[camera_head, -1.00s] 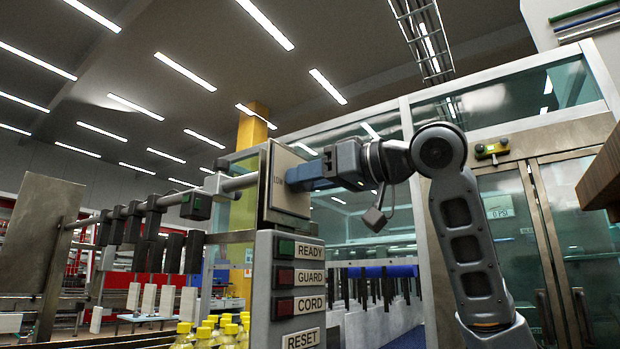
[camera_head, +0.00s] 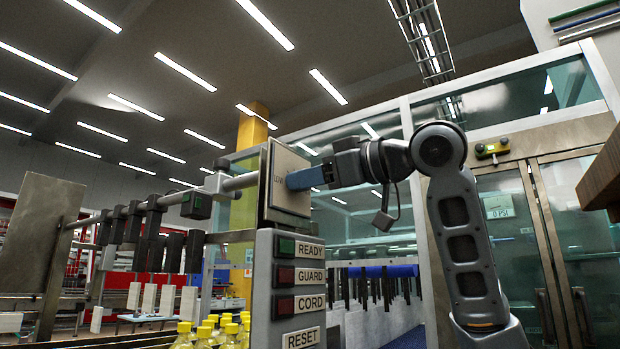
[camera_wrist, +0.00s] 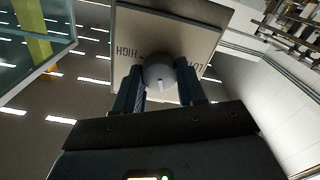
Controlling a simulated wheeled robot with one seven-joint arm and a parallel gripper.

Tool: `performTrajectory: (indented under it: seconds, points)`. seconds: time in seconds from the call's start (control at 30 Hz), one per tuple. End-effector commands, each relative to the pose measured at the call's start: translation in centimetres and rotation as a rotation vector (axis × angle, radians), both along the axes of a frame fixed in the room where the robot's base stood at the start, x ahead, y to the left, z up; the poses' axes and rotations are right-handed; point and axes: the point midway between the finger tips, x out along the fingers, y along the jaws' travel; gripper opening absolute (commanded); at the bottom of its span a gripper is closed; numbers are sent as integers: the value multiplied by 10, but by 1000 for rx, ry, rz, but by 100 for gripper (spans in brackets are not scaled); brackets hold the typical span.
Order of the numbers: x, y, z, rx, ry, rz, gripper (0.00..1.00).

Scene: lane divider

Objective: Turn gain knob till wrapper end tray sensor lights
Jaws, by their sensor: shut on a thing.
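My gripper (camera_head: 291,180) is at the face of a grey box panel (camera_head: 277,205) on top of a post. In the wrist view its two blue fingers are closed on either side of a round grey knob (camera_wrist: 160,74). The knob sits on the panel (camera_wrist: 165,25) between the printed words HIGH and LOW, and a small pale mark shows on its lower part. In the head view the fingers hide the knob. A dark sensor box (camera_head: 196,205) with a green patch sits on the rail left of the panel. I cannot tell whether a sensor light is on.
Below the panel, a label post (camera_head: 288,290) reads READY, GUARD, CORD and RESET, with a green square at READY and dark red ones below. Yellow-capped bottles (camera_head: 212,335) stand at the lower left. Glass doors (camera_head: 530,250) are on the right.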

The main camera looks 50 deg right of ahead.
Motion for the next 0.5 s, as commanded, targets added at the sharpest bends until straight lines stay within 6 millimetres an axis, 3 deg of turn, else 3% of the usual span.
performTrajectory:
  seconds: [0.5]
  points:
    - [0,1,-1,-421,-13,0,9]
